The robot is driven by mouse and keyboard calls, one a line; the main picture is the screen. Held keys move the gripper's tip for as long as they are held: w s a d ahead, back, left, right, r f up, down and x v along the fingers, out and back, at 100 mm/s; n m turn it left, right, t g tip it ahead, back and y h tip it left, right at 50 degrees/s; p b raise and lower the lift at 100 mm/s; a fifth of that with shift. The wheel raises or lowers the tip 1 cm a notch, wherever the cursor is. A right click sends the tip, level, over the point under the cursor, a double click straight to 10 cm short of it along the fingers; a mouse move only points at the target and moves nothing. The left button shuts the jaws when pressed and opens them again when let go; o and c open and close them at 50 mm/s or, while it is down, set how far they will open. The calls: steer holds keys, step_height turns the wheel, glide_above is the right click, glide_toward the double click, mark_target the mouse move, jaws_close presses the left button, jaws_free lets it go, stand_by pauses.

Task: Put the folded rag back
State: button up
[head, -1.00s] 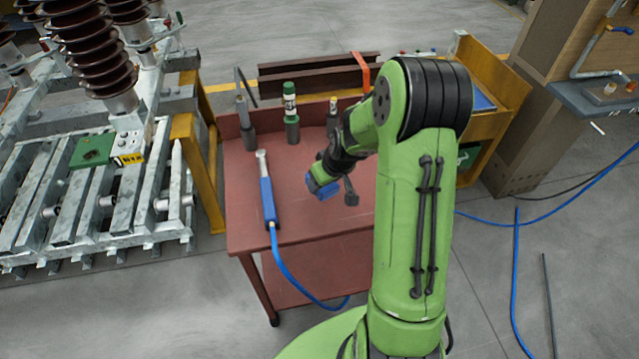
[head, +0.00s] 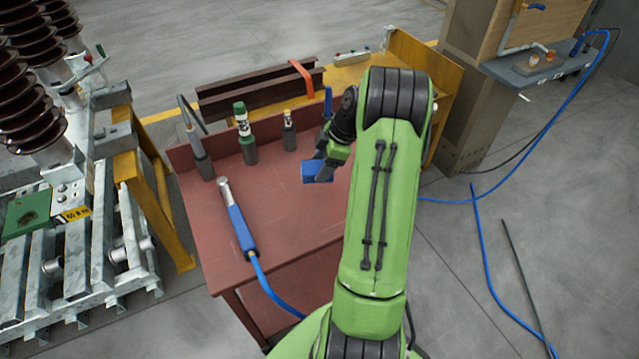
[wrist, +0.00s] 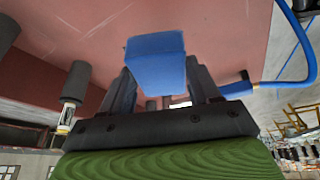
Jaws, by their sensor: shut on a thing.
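The folded rag is a blue block-like bundle (head: 318,172) in the head view, over the red table (head: 275,200). My gripper (head: 322,162) is shut on it. In the wrist view the blue rag (wrist: 156,62) sits between the two dark fingers of my gripper (wrist: 160,85), with the red table surface (wrist: 100,25) behind it. The rag appears held above the tabletop; the exact gap cannot be told. My arm hides the right part of the table.
A blue-handled tool (head: 238,225) with a blue hose lies on the table's left part. Several holders stand along the back edge, one with a green-capped bottle (head: 241,118). A yellow bench (head: 415,65) is behind, right. The table's middle is clear.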

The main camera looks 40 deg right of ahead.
step_height(320, 180, down, 7)
steer(key=shift+r+b, duration=0.1)
steer(key=shift+b, duration=0.55)
steer(key=shift+f, duration=0.25)
steer(key=o, duration=1.1)
steer(key=shift+r, duration=0.1)
